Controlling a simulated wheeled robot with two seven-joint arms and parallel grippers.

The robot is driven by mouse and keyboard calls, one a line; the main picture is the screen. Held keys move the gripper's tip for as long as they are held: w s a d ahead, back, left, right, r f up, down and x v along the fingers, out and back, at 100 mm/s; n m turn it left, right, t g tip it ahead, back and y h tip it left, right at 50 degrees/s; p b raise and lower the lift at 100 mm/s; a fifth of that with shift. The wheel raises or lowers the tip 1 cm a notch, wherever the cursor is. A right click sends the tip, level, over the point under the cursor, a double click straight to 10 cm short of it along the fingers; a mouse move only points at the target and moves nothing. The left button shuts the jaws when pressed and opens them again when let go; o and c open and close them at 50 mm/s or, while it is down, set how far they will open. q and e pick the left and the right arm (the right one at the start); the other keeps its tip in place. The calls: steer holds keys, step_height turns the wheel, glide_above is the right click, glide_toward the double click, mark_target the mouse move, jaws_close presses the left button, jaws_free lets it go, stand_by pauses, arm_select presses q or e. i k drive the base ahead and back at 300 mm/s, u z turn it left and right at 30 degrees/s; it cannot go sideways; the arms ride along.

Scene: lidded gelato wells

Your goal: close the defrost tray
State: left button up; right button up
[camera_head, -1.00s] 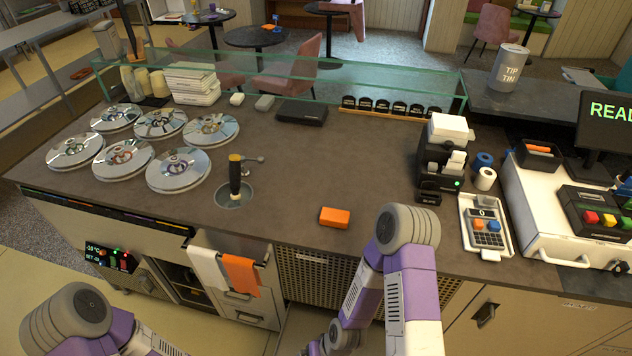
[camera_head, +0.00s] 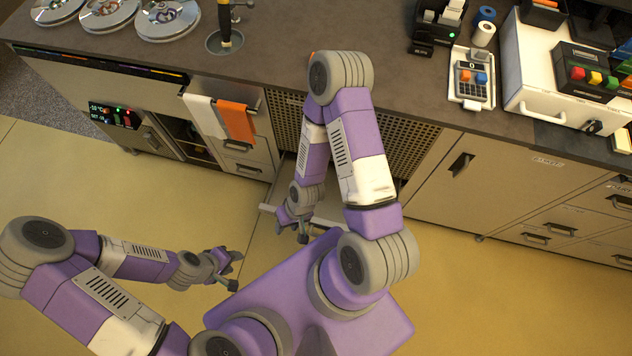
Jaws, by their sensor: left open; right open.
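A shallow pale tray (camera_head: 279,190) sticks out low under the perforated grille of the counter; I take it to be the defrost tray. Its right part is hidden behind my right arm. My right gripper (camera_head: 298,232) is open and hangs by the tray's front edge; I cannot tell whether it touches it. My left gripper (camera_head: 231,272) is open and empty over the yellow floor, in front of and to the left of the tray.
A drawer unit (camera_head: 247,160) with white and orange towels (camera_head: 236,122) on a rail stands left of the tray. A closed cabinet door (camera_head: 470,180) is to the right. The counter edge overhangs above. The floor (camera_head: 150,200) in front is clear.

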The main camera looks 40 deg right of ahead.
mark_target(328, 213)
steer(key=u, duration=0.1)
steer(key=k, duration=1.3)
steer(key=z, duration=0.95)
steer(key=i, duration=0.3)
steer(key=z, duration=0.15)
